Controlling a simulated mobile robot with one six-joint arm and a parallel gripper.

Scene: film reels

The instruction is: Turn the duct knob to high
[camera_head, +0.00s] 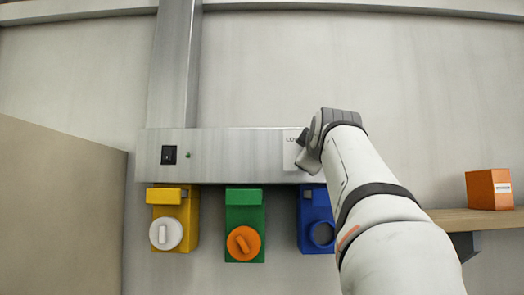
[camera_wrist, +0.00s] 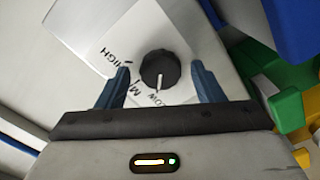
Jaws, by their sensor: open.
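The duct knob (camera_wrist: 160,69) is a round black dial on a white label plate (camera_wrist: 112,30) with the words HIGH, LOW and a partly hidden one starting with M. Its white pointer line points toward LOW. My gripper (camera_wrist: 161,72) is open, with one blue finger on each side of the knob; gaps show between the fingers and the knob. In the head view my gripper (camera_head: 308,152) is in front of the right part of the metal duct box (camera_head: 235,150). There it hides the knob and most of the plate (camera_head: 291,149).
Below the duct box hang a yellow unit (camera_head: 188,212) with a white knob, a green unit (camera_head: 234,212) with an orange knob, and a blue unit (camera_head: 310,210). A black switch (camera_head: 169,155) is at the box's left. An orange box (camera_head: 488,190) stands on a wooden shelf (camera_head: 480,217).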

